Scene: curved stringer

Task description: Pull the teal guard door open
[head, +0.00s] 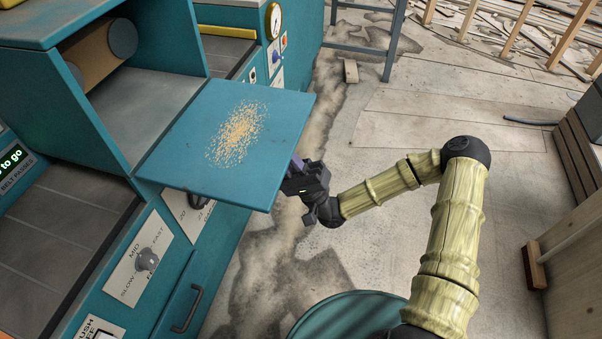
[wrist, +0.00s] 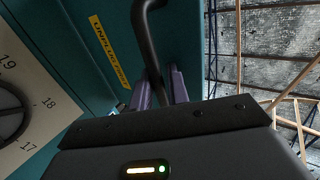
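The teal guard door (head: 190,138) sticks out nearly flat from the machine's front, below an open bay. Tan dust lies on its upper face. My gripper (head: 297,166) is at the door's outer right edge, with its fingertips partly hidden under the door. In the wrist view, the dark bar handle (wrist: 143,35) runs down the door's teal face (wrist: 185,40) to between my two purple fingers (wrist: 160,88). The fingers look closed around the bar.
The teal machine (head: 60,85) stands at left, with a speed knob panel (head: 140,262) below the door. A numbered dial (wrist: 25,110) is close at left in the wrist view. A wooden crate (head: 580,150) stands at right.

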